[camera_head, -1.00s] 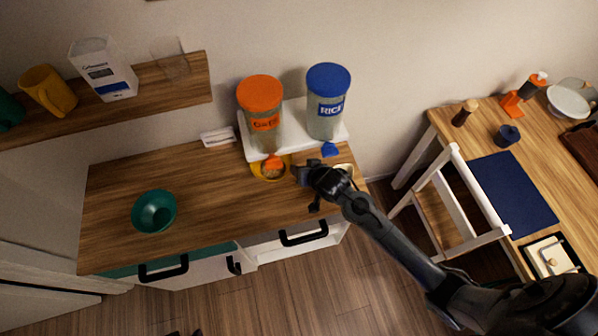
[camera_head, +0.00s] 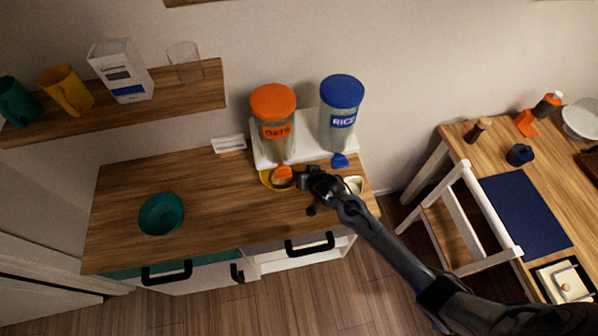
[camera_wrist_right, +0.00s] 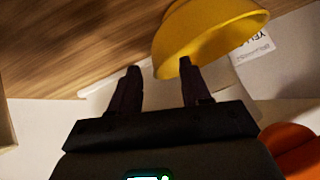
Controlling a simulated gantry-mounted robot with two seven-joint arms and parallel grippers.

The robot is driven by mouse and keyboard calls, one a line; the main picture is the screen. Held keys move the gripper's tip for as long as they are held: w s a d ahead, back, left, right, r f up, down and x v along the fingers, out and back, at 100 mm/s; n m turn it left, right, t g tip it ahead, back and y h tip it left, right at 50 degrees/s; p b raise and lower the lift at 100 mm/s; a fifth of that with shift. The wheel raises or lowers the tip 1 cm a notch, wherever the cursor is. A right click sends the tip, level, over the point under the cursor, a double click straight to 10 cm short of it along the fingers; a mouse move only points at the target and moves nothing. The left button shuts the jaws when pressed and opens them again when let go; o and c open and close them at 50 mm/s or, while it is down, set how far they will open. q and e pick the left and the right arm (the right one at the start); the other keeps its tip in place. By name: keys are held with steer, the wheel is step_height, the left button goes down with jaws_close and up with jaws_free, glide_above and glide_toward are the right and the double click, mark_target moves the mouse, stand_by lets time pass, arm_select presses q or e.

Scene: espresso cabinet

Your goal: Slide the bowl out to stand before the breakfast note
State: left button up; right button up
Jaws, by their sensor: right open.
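The yellow bowl (camera_head: 267,183) stands on the wooden counter under the orange spout of the oats dispenser, with pale contents in it. In the right wrist view the yellow bowl (camera_wrist_right: 215,28) fills the top, just beyond the fingers. My right gripper (camera_head: 300,180) is at the bowl's right side. In the wrist view its two fingers (camera_wrist_right: 158,82) are apart with nothing held between them; one tip overlaps the bowl's rim, and I cannot tell if it touches. A white printed card (camera_head: 229,144), likely the breakfast note, stands at the counter's back, left of the dispensers. My left gripper is not in view.
The oats dispenser (camera_head: 275,125) and blue-lidded rice dispenser (camera_head: 341,115) stand on a white base behind the bowl. A small pale bowl (camera_head: 354,184) is right of my gripper. A green bowl (camera_head: 161,214) stands at left. The counter between is clear.

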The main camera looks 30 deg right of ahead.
steer(key=shift+x, duration=2.35)
steer(key=shift+c, duration=0.4)
jaws_close()
